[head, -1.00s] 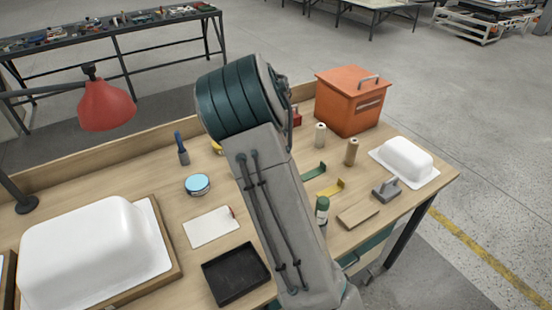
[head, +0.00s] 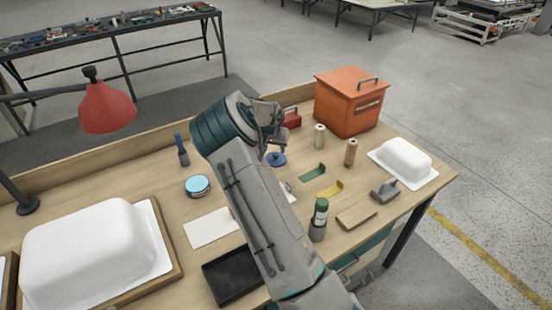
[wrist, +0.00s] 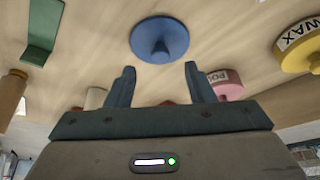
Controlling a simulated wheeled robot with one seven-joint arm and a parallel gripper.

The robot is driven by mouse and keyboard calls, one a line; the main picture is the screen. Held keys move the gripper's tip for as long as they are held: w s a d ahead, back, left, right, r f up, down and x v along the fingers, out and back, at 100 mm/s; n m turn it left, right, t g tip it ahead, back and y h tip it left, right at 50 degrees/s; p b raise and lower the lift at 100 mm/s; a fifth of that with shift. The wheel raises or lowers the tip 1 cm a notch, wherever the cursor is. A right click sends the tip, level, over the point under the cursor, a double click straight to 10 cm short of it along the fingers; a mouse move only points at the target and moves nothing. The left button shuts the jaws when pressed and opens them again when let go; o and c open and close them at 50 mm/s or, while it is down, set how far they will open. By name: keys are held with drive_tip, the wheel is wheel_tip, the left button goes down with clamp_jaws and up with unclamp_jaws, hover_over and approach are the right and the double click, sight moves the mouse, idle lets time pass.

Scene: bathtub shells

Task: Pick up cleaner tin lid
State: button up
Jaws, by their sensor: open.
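A blue round lid (head: 276,159) with a small knob lies on the wooden bench, just past the end of my arm. I take it for the cleaner tin lid. In the wrist view the lid (wrist: 160,38) is at the top centre, its cone-shaped knob pointing towards my gripper. My gripper (wrist: 158,70) is open and empty, its two fingers apart from the lid. In the head view my gripper (head: 274,138) is above the bench, partly hidden by my wrist. A light blue round tin (head: 198,186) stands to the left of my arm.
In the wrist view a yellow WAX tin (wrist: 301,46) and a pink tin (wrist: 226,82) are to the right, and a green bracket (wrist: 41,32) to the left. A brown spool (head: 351,152) and orange box (head: 349,101) stand right of my arm.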

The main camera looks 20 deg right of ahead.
sight(275, 154)
drive_tip(key=shift+p+x, duration=0.8)
drive_tip(key=shift+x, duration=1.8)
clamp_jaws()
